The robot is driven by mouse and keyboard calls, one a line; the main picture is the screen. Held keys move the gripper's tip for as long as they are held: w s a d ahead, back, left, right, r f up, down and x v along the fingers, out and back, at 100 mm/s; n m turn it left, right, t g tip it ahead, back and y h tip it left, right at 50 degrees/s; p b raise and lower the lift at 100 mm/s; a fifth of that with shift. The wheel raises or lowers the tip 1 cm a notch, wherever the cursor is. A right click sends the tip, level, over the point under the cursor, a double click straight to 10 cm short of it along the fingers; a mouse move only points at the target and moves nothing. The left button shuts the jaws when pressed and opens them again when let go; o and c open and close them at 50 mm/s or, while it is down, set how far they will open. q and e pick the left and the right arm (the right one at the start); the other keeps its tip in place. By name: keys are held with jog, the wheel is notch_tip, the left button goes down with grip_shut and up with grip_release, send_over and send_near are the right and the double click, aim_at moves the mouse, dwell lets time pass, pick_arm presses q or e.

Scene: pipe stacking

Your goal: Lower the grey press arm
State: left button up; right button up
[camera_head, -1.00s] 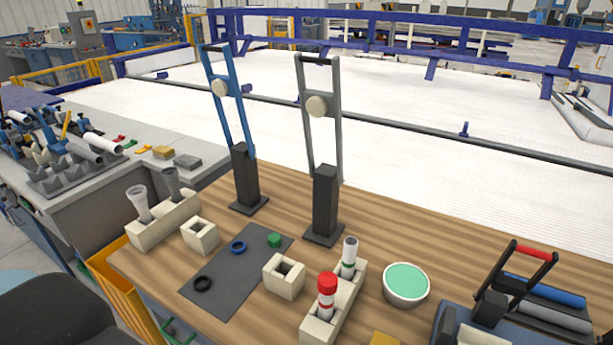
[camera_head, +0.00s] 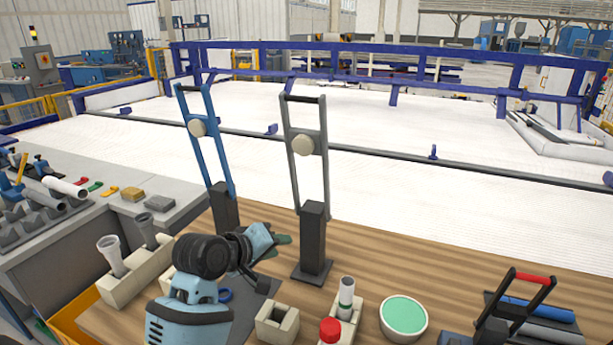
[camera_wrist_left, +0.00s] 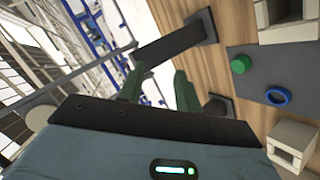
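The grey press arm (camera_head: 323,170) stands raised, nearly upright, on its black post (camera_head: 313,240). It has a black crossbar handle (camera_head: 303,98) at the top and a round beige pad (camera_head: 303,145). In the left wrist view the post (camera_wrist_left: 172,43) lies just beyond the fingers and the pad (camera_wrist_left: 40,117) is at left. My left gripper (camera_head: 279,246) is low, left of the grey post and in front of the blue press. Its green fingers (camera_wrist_left: 157,85) are apart with nothing visible between them. My right gripper is not in view.
The blue press arm (camera_head: 207,150) stands raised to the left. A green cap (camera_wrist_left: 240,65) and blue ring (camera_wrist_left: 278,97) lie on the dark mat.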

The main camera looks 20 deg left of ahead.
pick_arm(q)
jog(key=w+r+n+t+h, duration=0.1)
jog(key=w+r+t, duration=0.15)
jog(key=r, duration=0.55)
jog(key=w+r+n+t+h, duration=0.15)
jog(key=w+r, duration=0.25)
jog(key=r, duration=0.4)
jog(key=n+t+h, duration=0.1)
jog(key=n, duration=0.1)
send_near(299, 100)
jog(key=x, duration=0.4)
jog(key=shift+w+d, duration=0.1)
jog(key=shift+w, duration=0.3)
jog(key=shift+x, duration=3.9)
jog(key=shift+d, duration=0.1)
jog(key=shift+c, duration=0.3)
grip_shut()
